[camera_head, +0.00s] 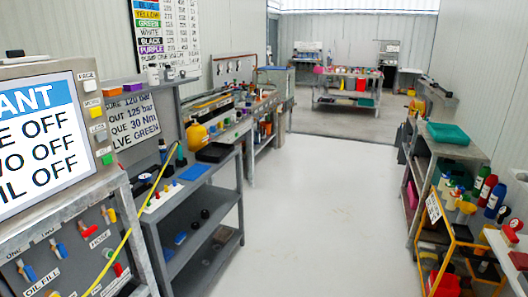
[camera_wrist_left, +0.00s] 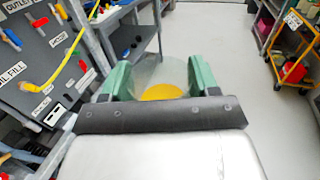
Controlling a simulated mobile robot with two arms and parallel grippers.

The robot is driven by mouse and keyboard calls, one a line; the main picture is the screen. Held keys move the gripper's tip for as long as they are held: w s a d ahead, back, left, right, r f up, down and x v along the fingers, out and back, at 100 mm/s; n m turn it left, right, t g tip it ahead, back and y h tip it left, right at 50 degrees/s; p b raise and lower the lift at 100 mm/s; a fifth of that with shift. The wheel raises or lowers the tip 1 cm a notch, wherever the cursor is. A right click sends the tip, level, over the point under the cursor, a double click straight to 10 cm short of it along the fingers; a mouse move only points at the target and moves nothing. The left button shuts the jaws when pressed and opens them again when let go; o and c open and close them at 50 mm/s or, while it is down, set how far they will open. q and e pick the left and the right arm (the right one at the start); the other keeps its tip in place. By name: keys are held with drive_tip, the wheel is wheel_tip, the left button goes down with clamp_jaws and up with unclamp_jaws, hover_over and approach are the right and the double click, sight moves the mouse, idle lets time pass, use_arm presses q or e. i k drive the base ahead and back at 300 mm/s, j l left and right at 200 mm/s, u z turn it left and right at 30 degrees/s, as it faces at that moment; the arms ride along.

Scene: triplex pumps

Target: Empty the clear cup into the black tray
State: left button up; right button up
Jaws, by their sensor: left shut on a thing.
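My left gripper (camera_wrist_left: 158,76) shows in the left wrist view, its two green fingers shut on the clear cup (camera_wrist_left: 147,74). The cup is see-through and faint against the floor. Something yellow-orange (camera_wrist_left: 161,92) shows in the cup between the fingers; I cannot tell what it is made of. In the head view a black, flat, tray-like thing (camera_head: 214,152) lies on the grey bench at the left, well away from the cup. Neither gripper shows in the head view, and my right gripper is in no view.
A grey shelf bench (camera_head: 205,200) and a panel with labelled valves and a yellow hose (camera_head: 118,262) stand at the left. A yellow trolley (camera_head: 462,244) and shelves with bottles stand at the right. The pale floor (camera_head: 320,210) between them is clear.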

sight(213, 152)
drive_tip(key=i, duration=2.75)
drive_tip(key=i+u, duration=0.15)
drive_tip(key=i, duration=0.5)
